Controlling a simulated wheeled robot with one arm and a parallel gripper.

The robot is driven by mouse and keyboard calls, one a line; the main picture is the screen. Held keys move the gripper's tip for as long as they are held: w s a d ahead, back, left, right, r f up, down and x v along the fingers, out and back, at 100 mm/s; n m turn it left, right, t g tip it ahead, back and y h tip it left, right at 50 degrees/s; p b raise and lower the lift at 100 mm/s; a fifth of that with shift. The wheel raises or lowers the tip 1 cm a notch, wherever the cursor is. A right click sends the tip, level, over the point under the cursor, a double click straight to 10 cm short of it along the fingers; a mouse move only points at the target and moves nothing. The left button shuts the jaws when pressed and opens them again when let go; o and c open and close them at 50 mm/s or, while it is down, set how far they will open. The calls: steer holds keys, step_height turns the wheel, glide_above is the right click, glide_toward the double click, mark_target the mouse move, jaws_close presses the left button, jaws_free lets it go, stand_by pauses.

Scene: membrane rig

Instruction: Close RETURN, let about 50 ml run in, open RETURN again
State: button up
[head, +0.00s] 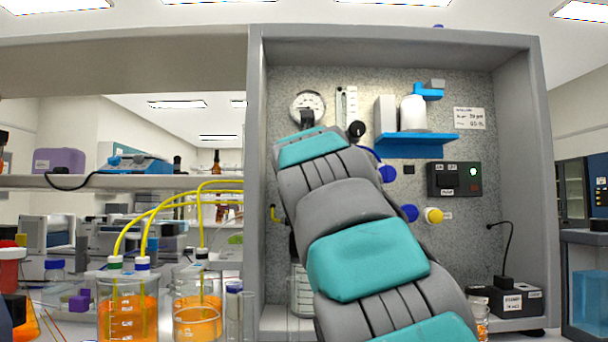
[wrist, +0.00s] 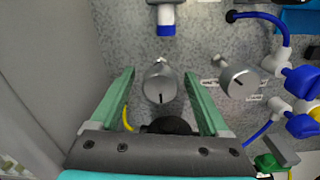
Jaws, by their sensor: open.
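In the wrist view, my gripper (wrist: 159,73) is open, its two green fingers pointing at the panel. A round grey knob (wrist: 160,82) with a dark pointer mark shows between the fingers; I cannot tell whether they touch it. A second grey knob (wrist: 238,80) with a slanted mark sits to the right, outside the fingers, with small labels near it. The labels are too small to read, so I cannot tell which is RETURN. In the head view my arm covers both knobs. Beakers of orange liquid (head: 110,325) (head: 188,300) stand at left with yellow tubes.
The rig panel (head: 280,85) carries a round gauge (head: 308,104), a blue shelf (head: 415,144) with a white bottle (head: 413,113), a yellow-ended fitting (head: 433,215) and a black box (head: 454,179) with a green light. A grey side wall stands close left of my gripper.

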steer(key=s, duration=0.7)
steer(key=shift+b, duration=0.45)
